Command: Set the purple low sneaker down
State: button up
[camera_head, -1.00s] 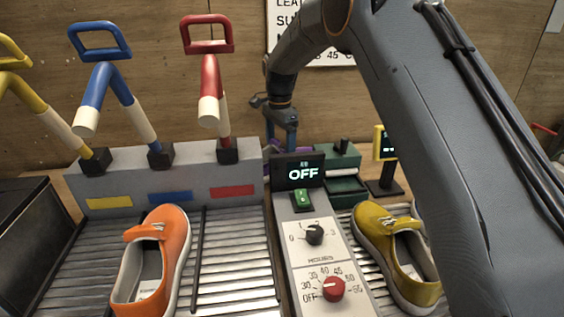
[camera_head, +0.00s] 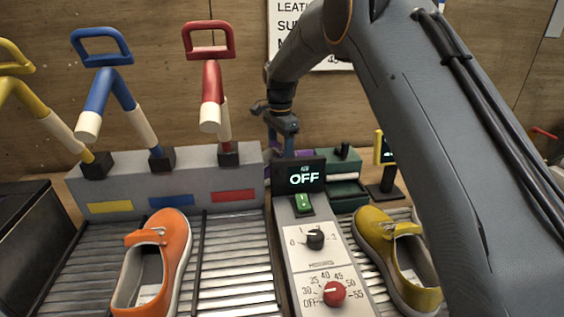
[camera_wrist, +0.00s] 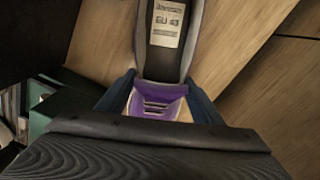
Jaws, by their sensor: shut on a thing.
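The purple low sneaker (camera_wrist: 154,104) is between the fingers of my gripper (camera_wrist: 160,98) in the wrist view. In the head view my gripper (camera_head: 286,140) is behind the OFF display, and only a small purple bit of the sneaker (camera_head: 275,157) shows there. Wooden surface shows around the sneaker in the wrist view. I cannot tell whether its sole touches anything.
An orange sneaker (camera_head: 158,262) lies on the left rollers and a yellow one (camera_head: 397,260) on the right. A control panel (camera_head: 318,265) stands between them. Blue, red and yellow-handled levers rise from a grey block (camera_head: 180,185). A green box (camera_head: 345,188) stands near my gripper.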

notch_tip(320, 180, up, 10)
jog(key=shift+f+b, duration=0.2)
jog(key=shift+b, duration=0.65)
dwell(0.4)
